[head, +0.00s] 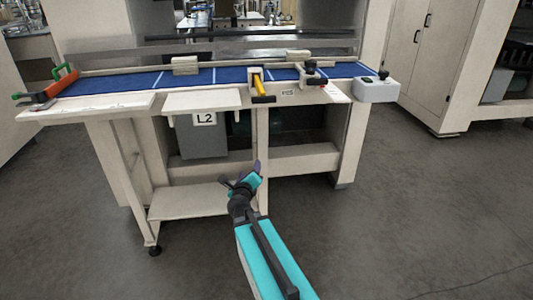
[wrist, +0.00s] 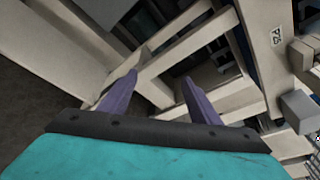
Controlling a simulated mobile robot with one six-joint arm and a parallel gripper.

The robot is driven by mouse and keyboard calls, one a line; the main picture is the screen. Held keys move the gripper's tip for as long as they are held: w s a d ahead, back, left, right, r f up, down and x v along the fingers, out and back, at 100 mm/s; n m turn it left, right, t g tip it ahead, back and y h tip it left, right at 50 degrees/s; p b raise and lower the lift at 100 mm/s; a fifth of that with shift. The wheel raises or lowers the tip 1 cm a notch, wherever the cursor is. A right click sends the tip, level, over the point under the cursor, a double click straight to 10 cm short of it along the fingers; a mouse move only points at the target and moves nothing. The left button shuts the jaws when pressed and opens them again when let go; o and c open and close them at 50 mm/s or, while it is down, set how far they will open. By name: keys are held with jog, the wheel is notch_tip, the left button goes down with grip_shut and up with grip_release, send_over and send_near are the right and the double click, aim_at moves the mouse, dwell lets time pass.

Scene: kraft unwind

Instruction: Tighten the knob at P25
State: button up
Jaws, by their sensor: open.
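A small white label (head: 288,92) on the front edge of the bench appears to read P25, though the print is tiny. Just right of it, a black knob (head: 310,66) tops a dark clamp-like fitting at the edge of the blue bed. The knob's tightness cannot be told. My gripper (head: 243,178) is low in front of the bench, well below and left of the knob, and apart from it. In the wrist view my gripper (wrist: 160,77) has its purple fingers spread with nothing between them. I cannot pick out the knob in that view.
A yellow handle (head: 259,84) stands left of the P25 label. A plate marked L2 (head: 205,119) hangs under the front edge. A control box (head: 376,90) sits at the right end, an orange-and-green tool (head: 47,91) at the left. Open floor (head: 420,210) lies right.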

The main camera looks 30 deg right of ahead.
jog(key=s+a+f+n+y, duration=0.2)
jog(key=a+f+n+y, duration=0.5)
jog(key=a+f+n, duration=0.65)
jog(key=s+a+f+n+g+y, duration=0.25)
jog(key=s+a+f, duration=0.4)
jog(key=f, duration=0.35)
jog(key=s+a+f+n+g+y, duration=0.2)
jog(key=s+a+f+n, duration=0.25)
jog(key=a+f, duration=0.4)
jog(key=s+a+f+n+g, duration=0.1)
jog(key=s+f+n+g, duration=0.2)
jog(key=s+f, duration=0.4)
jog(key=s+f+n+g, duration=0.4)
jog(key=s+f, duration=0.1)
jog(key=s, duration=0.5)
jog(key=s+d+n+g+h, duration=0.1)
jog(key=s+d+n+g, duration=0.2)
jog(key=s, duration=0.4)
jog(key=s+d+n+g+h, duration=0.1)
jog(key=s+d+n+g, duration=0.2)
jog(key=s, duration=0.4)
jog(key=shift+s+r+n+h, duration=0.3)
jog(key=shift+s+n+h, duration=0.05)
jog(key=shift+n, duration=0.2)
